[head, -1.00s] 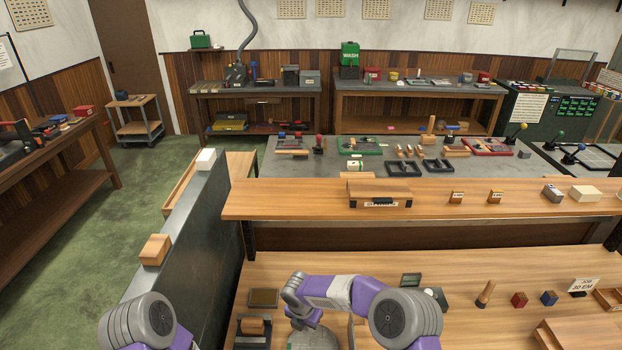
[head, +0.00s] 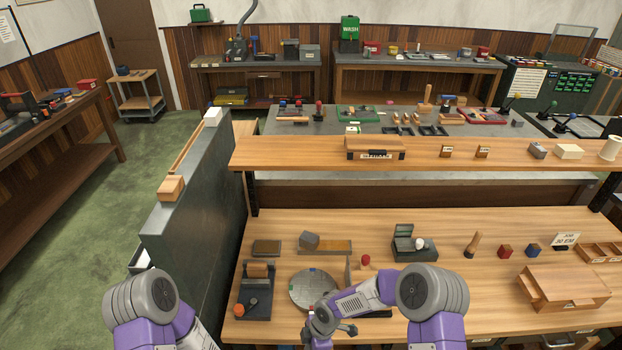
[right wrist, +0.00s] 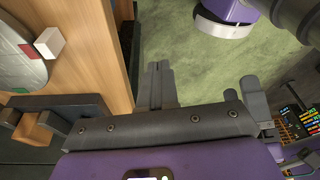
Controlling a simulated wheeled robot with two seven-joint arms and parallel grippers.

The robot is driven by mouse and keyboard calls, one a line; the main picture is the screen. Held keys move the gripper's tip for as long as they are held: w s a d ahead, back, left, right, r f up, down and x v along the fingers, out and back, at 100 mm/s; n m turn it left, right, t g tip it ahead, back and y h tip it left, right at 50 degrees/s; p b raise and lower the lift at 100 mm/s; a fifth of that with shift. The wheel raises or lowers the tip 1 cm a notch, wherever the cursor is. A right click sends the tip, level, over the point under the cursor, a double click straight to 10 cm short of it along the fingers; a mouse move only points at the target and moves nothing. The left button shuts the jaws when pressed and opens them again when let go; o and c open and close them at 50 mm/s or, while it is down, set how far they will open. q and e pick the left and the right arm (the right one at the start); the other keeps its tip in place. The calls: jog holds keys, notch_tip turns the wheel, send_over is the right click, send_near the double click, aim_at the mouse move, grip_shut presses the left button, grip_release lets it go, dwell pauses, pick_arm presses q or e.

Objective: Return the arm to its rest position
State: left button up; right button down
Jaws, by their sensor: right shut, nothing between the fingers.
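My right arm (head: 370,300) comes in low in the head view and bends left over the front of the workbench. My left arm (head: 145,305) shows at the lower left of the head view. Its gripper is out of view.
A round grey plate (head: 300,290) lies on the bench (head: 450,290) beside the right wrist. A raised shelf (head: 480,165) crosses behind.

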jog(key=s+d+f+m+b, duration=0.2)
jog(key=s+d+f+m, duration=0.2)
jog(key=s+m, duration=0.4)
jog(key=s+d+f+m+t+y+b, duration=0.1)
jog(key=s+d+f+m, duration=0.4)
jog(key=m, duration=1)
jog(key=s+b, duration=0.1)
jog(key=s, duration=0.1)
jog(key=shift+s+d+b, duration=0.3)
jog(key=shift+s+d, duration=0.05)
jog(key=shift+s, duration=0.05)
